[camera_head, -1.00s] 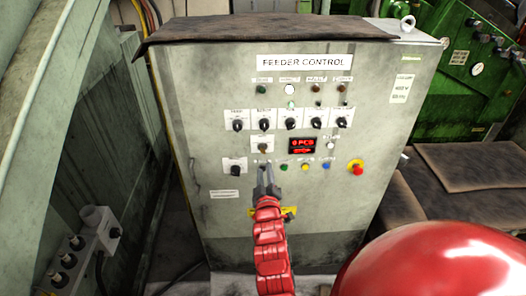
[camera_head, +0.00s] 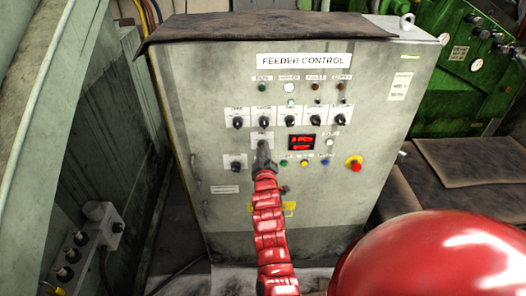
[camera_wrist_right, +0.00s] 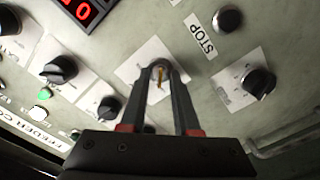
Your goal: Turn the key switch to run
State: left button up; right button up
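The key switch (camera_wrist_right: 160,72) sits on a white plate of the feeder control panel, with a brass key in it. In the head view its plate (camera_head: 262,137) shows just above my right gripper (camera_head: 263,150), which hides much of the switch. In the right wrist view my right gripper (camera_wrist_right: 161,76) has its fingers on both sides of the key, with a gap visible between them. I cannot tell whether either fingertip touches the key. Any position marks are hidden or too small to read. My left gripper is not in view.
A row of black selector knobs (camera_head: 290,121) lies above the switch. A red display (camera_head: 302,142) is to its right, and another knob (camera_head: 235,163) is at lower left.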

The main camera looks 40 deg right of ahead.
grip_shut()
dwell(1.2)
